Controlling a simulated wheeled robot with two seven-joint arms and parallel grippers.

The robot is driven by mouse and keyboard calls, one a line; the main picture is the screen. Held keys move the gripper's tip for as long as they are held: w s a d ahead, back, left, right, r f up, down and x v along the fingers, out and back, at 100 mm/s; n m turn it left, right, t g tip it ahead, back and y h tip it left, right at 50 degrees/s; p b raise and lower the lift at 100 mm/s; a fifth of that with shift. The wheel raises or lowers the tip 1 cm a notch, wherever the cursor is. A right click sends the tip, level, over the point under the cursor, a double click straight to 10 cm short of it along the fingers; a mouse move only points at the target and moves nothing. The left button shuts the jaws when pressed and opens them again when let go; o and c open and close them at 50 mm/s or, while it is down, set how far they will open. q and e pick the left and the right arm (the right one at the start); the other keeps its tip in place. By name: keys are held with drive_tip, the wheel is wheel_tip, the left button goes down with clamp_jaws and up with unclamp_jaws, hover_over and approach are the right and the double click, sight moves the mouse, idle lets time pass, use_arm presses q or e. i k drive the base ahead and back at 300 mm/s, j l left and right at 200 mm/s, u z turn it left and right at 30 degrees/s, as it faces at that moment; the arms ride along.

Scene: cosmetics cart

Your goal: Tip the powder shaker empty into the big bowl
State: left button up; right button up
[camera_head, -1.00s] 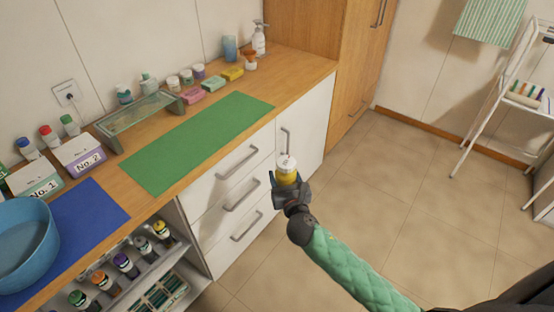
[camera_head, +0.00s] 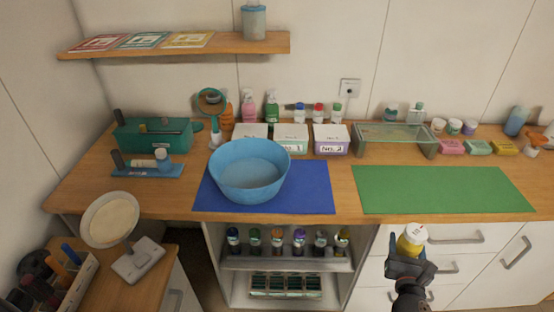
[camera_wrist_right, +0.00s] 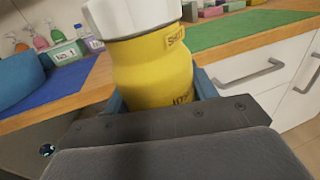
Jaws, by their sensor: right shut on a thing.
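The big blue bowl (camera_head: 250,172) stands upright on the blue mat (camera_head: 312,198) on the counter. My right gripper (camera_head: 408,262) is shut on the powder shaker (camera_head: 411,240), a yellow bottle with a white cap. It holds the shaker roughly upright, slightly tilted, in front of the counter's drawers, to the right of and lower than the bowl. In the right wrist view the shaker (camera_wrist_right: 155,75) fills the middle, and the bowl (camera_wrist_right: 18,82) shows at the left edge. The bowl looks empty inside. My left gripper is not in view.
A green mat (camera_head: 440,190) lies clear to the right. White boxes, one marked No. 2 (camera_head: 331,139), stand behind the bowl, with a glass-topped stand (camera_head: 395,136) beside them. Several bottles sit on a shelf (camera_head: 285,262) below the counter.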

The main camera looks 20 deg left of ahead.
sight(248, 171)
drive_tip(key=u, duration=1.3)
drive_tip(key=k+l+u, duration=0.15)
drive_tip(key=k+l, duration=0.15)
drive_tip(key=k+l+u, duration=0.15)
drive_tip(key=k, duration=0.3)
drive_tip(key=l, duration=0.1)
